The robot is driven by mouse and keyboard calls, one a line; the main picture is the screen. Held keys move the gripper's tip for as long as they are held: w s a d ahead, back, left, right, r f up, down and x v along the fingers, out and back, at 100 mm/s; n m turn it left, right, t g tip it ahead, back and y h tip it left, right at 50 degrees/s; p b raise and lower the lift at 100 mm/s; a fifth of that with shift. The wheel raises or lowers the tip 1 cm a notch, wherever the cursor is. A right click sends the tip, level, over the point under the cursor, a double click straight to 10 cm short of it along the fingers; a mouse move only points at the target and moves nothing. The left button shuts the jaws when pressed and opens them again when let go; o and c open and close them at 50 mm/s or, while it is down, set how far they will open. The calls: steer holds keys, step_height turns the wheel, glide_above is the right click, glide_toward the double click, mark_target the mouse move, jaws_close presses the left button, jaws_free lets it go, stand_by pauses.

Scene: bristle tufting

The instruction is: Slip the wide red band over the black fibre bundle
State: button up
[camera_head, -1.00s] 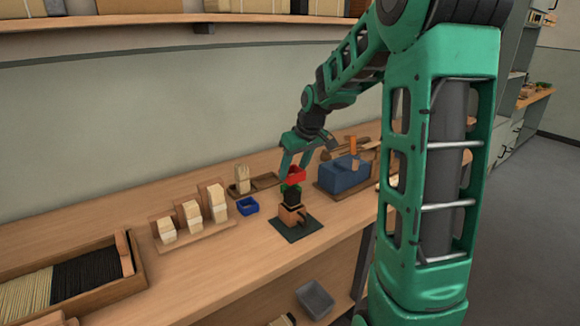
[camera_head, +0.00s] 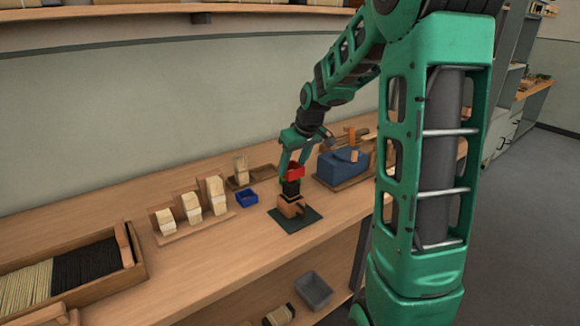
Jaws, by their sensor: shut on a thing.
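The wide red band (camera_head: 296,170) is held in my gripper (camera_head: 292,175), which points down with its green fingers shut on it. The black fibre bundle (camera_head: 291,188) stands upright in a wooden holder (camera_head: 289,207) on a dark mat (camera_head: 308,217). The band is directly above the bundle, at or very near its top. I cannot tell whether the band's lower edge is around the bundle or just over it. The fingertips partly hide where they meet.
A blue open square piece (camera_head: 247,198) lies left of the mat. Pale bundles (camera_head: 192,204) stand on a stepped wooden rack. A fibre tray (camera_head: 137,270) is at the lower left. The bench front is clear.

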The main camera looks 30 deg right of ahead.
mark_target(293, 184)
steer(key=shift+f, duration=0.2)
steer(key=shift+f, duration=1.75)
steer(key=shift+f, duration=2.1)
steer(key=o, duration=1.6)
steer(key=shift+c, duration=0.2)
step_height(293, 184, up, 11)
stand_by(1.0)
stand_by(0.5)
